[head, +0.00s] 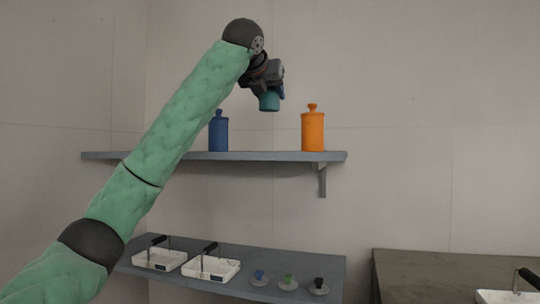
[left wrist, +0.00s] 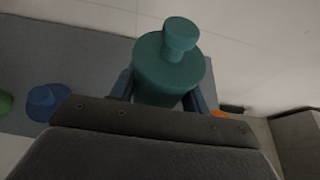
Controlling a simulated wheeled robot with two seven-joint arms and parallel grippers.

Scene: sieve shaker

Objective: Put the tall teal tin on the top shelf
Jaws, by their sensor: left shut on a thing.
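The teal tin (head: 269,102) is held in the jaws of my left gripper (head: 266,90), above the top shelf (head: 260,156) and apart from it. In the left wrist view the teal tin (left wrist: 168,68), with its knobbed lid, sits between the two fingers of my left gripper (left wrist: 163,88). In the head view its upper part is hidden by the gripper. My right gripper is not in view.
On the top shelf stand a blue tin (head: 218,132) at the left and an orange tin (head: 313,130) at the right, with a gap between them. A lower shelf (head: 330,265) holds white trays (head: 211,268) and several small knobbed pieces. A dark bench (head: 430,270) stands at the right.

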